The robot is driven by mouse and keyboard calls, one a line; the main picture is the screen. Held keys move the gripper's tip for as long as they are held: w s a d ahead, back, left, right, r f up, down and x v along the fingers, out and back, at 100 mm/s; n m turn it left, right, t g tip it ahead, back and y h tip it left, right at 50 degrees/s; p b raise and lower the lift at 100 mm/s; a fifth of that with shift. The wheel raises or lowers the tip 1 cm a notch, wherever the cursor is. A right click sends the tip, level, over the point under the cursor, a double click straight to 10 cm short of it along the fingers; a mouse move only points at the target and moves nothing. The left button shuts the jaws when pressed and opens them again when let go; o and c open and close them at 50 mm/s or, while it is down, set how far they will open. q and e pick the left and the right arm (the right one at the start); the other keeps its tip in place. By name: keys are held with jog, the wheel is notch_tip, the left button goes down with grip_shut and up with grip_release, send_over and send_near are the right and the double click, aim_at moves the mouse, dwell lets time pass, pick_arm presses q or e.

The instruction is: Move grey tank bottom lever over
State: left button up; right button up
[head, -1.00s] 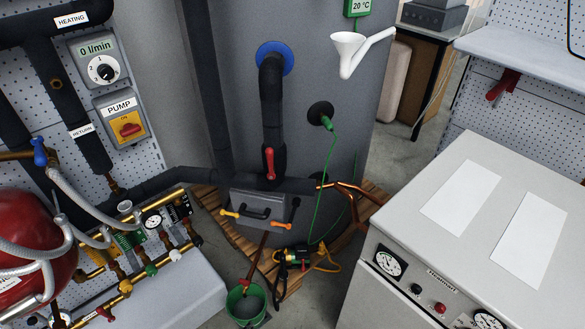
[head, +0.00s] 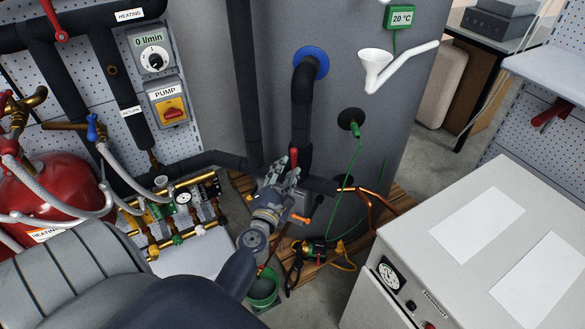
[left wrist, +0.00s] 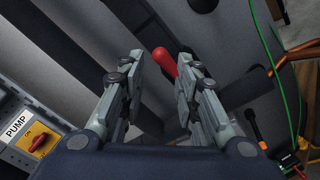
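The grey tank (head: 360,110) stands in the middle of the head view. Its bottom lever, a red handle (head: 294,157), sits low on the dark insulated pipe (head: 302,105) that comes down from the blue collar. My left gripper (head: 284,172) is right at this lever and partly covers the pipe joint. In the left wrist view the fingers are spread apart, and the red lever (left wrist: 165,63) shows between and just beyond the fingertips. I cannot tell whether either finger touches it. My right gripper is not in view.
An orange handle (head: 300,219) sits just below the gripper. Copper pipes (head: 370,195) lie to its right, with a green bucket (head: 263,289) below. A brass manifold (head: 178,205) and red vessel (head: 55,195) are left. A white cabinet (head: 480,240) stands right.

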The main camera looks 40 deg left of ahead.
aim_at(292, 152)
pick_arm(q)
jog(key=x, duration=0.7)
jog(key=shift+r, duration=0.25)
jog(key=shift+s+r, duration=0.1)
jog(key=shift+r, duration=0.05)
jog(key=shift+w+a, duration=0.1)
jog(key=shift+w, duration=0.2)
jog(key=shift+c, duration=0.6)
jog(key=shift+a+f, duration=0.1)
jog(key=shift+f, duration=0.15)
jog(key=c, duration=0.5)
